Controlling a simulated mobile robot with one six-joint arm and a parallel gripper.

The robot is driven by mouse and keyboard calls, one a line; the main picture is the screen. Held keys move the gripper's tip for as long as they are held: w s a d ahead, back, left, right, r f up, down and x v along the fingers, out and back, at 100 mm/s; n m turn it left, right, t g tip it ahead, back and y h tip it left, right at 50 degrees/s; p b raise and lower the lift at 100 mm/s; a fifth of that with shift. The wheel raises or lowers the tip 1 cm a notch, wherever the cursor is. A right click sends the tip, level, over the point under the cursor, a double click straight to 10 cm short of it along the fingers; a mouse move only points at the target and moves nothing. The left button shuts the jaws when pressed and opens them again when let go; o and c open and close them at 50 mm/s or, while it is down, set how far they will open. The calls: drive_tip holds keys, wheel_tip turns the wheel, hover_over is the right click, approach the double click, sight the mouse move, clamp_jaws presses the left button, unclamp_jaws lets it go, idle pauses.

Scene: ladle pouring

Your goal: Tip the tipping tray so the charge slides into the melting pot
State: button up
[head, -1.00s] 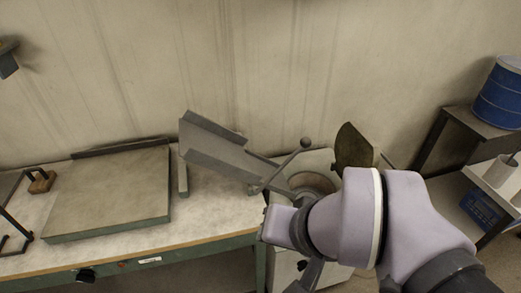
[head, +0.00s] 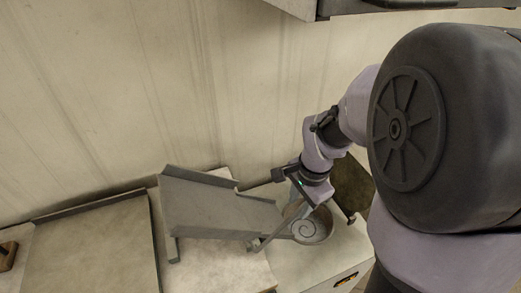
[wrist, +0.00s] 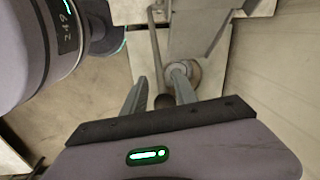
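The grey tipping tray (head: 200,208) slants down to the right, its narrow end over the round melting pot (head: 327,224). A pale spiral shows in the pot; I cannot tell what it is. I make out no separate charge on the tray. My gripper (head: 322,212) is above the pot in the head view. In the wrist view my gripper (wrist: 160,92) has its two fingers apart. A lever with a dark knob (wrist: 163,101) shows between them, with no clear grip on it. The tray (wrist: 190,22) also shows at the top there.
A flat plate (head: 95,250) lies on the bench left of the tray. A wall (head: 150,90) rises behind the bench. A dark upright panel (head: 352,185) stands behind the pot. My arm covers much of the right side.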

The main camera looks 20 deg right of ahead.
sight(297, 212)
drive_tip(key=f, duration=0.2)
drive_tip(key=f+b, duration=0.1)
drive_tip(key=f, duration=0.2)
drive_tip(key=shift+w+a+f, duration=0.1)
drive_tip(key=shift+w+f, duration=0.2)
drive_tip(key=shift+f, duration=0.05)
clamp_jaws()
idle(1.0)
